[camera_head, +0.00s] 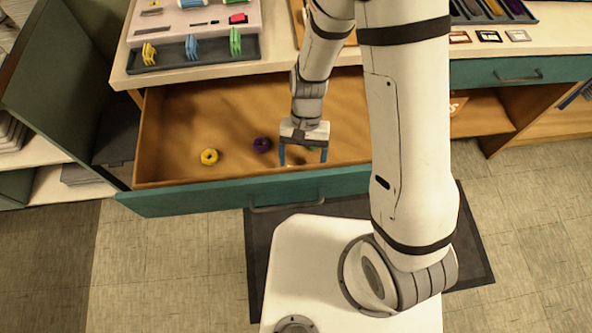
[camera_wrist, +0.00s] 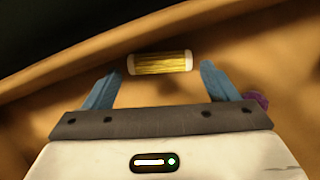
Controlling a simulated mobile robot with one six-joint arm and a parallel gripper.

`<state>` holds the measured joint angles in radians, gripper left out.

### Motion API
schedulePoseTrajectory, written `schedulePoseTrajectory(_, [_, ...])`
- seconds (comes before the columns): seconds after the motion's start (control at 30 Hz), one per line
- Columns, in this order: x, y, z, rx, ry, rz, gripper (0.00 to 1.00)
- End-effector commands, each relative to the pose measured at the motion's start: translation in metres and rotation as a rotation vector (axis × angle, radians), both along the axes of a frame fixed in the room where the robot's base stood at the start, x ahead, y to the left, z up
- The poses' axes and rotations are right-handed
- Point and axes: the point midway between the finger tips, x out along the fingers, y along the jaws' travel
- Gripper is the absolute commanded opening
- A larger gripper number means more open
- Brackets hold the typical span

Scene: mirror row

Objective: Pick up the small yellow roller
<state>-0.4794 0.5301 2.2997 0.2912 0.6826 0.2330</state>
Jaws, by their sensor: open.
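The small yellow roller (camera_wrist: 160,63) has white ends and lies on the wooden drawer floor in the wrist view. It lies crosswise, just ahead of and between the tips of my gripper (camera_wrist: 160,76). My gripper's two blue fingers are spread wide, with nothing held. I cannot tell its height above the roller. In the head view my gripper (camera_head: 303,157) points down into the open drawer (camera_head: 190,105) near its front wall. The roller is not clearly visible there.
The drawer's green front (camera_head: 200,198) is close to my gripper. The counter above holds a tray (camera_head: 190,55) with coloured items. The drawer's left part has free room.

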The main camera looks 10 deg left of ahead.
Motion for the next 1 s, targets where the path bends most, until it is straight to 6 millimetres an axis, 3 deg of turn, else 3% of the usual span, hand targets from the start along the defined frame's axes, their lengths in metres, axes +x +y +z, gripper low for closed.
schedulePoseTrajectory(0.13, [-0.008,0.0,-0.017,-0.001,0.003,0.0,0.8])
schedulePoseTrajectory(0.43, [-0.008,0.0,-0.02,0.001,0.0,-0.001,0.79])
schedulePoseTrajectory(0.83, [-0.008,0.0,-0.02,0.0,0.0,-0.002,0.47])
schedulePoseTrajectory(1.0, [-0.008,-0.001,-0.02,0.0,0.0,-0.002,0.47])
